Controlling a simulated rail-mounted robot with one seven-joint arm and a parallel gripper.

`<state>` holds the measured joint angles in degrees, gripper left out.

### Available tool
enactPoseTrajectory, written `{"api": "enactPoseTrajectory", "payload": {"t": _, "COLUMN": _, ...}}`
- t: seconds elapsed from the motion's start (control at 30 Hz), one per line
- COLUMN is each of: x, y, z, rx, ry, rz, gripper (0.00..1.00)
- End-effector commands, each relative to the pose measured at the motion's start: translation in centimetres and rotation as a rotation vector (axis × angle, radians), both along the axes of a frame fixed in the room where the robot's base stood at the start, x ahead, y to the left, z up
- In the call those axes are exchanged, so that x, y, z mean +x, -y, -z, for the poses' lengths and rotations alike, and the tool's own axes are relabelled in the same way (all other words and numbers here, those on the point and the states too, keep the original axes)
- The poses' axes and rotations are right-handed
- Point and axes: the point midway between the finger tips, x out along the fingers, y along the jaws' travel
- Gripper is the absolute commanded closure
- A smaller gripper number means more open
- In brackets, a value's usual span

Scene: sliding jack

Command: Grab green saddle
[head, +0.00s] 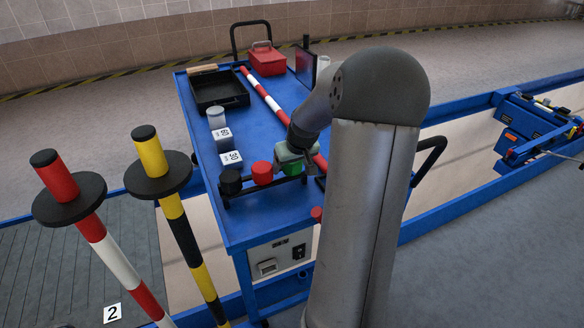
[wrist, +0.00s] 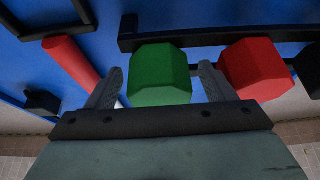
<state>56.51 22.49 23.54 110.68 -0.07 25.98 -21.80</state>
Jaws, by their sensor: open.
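The green saddle (wrist: 160,76) is a chunky faceted block in a dark rack (wrist: 200,38) with a red block (wrist: 253,70) to its right in the wrist view. My gripper (wrist: 162,80) is open, with one finger on each side of the green saddle. I cannot tell whether the fingers touch it. In the head view the green saddle (head: 292,168) shows partly below my gripper (head: 290,158), at the front of the blue cart; the red block (head: 262,173) and a black block (head: 230,182) stand to its left.
The blue cart top (head: 265,205) also carries a black tray (head: 219,90), a red toolbox (head: 267,60), two white numbered cubes (head: 230,160) and a red-and-white pole (head: 265,91). Two striped poles with black discs (head: 158,175) stand at the left.

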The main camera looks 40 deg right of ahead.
Motion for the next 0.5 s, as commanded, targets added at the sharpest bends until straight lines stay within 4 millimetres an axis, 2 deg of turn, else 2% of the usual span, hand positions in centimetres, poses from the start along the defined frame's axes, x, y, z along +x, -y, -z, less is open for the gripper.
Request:
{"api": "enactPoseTrajectory", "payload": {"t": 0.1, "x": -0.02, "y": 0.02, "z": -0.10, "rx": 0.000, "ry": 0.001, "rz": 0.000, "gripper": 0.24}}
{"api": "enactPoseTrajectory", "payload": {"t": 0.13, "x": -0.02, "y": 0.02, "z": -0.10, "rx": 0.000, "ry": 0.000, "rz": 0.000, "gripper": 0.29}}
{"api": "enactPoseTrajectory", "payload": {"t": 0.3, "x": -0.03, "y": 0.01, "z": -0.11, "rx": 0.000, "ry": 0.000, "rz": 0.000, "gripper": 0.77}}
{"api": "enactPoseTrajectory", "payload": {"t": 0.33, "x": -0.03, "y": 0.00, "z": -0.11, "rx": 0.000, "ry": 0.000, "rz": 0.000, "gripper": 0.83}}
{"api": "enactPoseTrajectory", "payload": {"t": 0.5, "x": 0.00, "y": 0.02, "z": -0.18, "rx": -0.001, "ry": 0.002, "rz": 0.000, "gripper": 0.83}}
